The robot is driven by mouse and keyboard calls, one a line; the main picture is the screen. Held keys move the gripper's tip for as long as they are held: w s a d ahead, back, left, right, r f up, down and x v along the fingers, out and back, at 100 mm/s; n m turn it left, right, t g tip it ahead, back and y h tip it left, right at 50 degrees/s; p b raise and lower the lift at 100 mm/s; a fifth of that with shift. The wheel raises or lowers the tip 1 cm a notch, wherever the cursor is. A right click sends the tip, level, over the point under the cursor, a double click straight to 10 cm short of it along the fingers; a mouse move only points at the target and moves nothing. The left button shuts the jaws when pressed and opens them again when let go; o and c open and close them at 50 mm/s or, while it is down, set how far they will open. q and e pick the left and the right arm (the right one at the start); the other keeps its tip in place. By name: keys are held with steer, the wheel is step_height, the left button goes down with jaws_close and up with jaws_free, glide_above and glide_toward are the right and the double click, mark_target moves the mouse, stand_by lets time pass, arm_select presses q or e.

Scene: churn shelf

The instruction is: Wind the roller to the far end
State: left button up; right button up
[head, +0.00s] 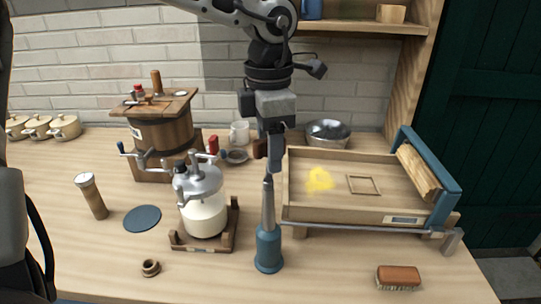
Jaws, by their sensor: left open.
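A shallow wooden tray (325,207) stands at the right of the bench. A wooden roller (418,172) lies across its right end, under a blue frame (432,160). A yellow patch (320,179) and a small wooden square frame (363,185) lie on the tray floor. A metal rail (350,226) runs along the tray's front, with a grey block (453,240) at its right end. My left gripper (276,165) points down by the tray's left end, open; its fingers show nearly edge-on, and contact there cannot be told. My right gripper is not in view.
A blue-based tool with a tapered grey shaft (268,245) stands below the gripper. A brush (398,277) lies front right. A metal bowl (328,133) sits behind the tray. The front centre-right bench is clear.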

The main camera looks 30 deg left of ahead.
arm_select(q)
steer(key=shift+r, duration=0.1)
steer(key=shift+r+p, duration=2)
steer(key=shift+r, duration=1.45)
steer(key=shift+f, duration=0.1)
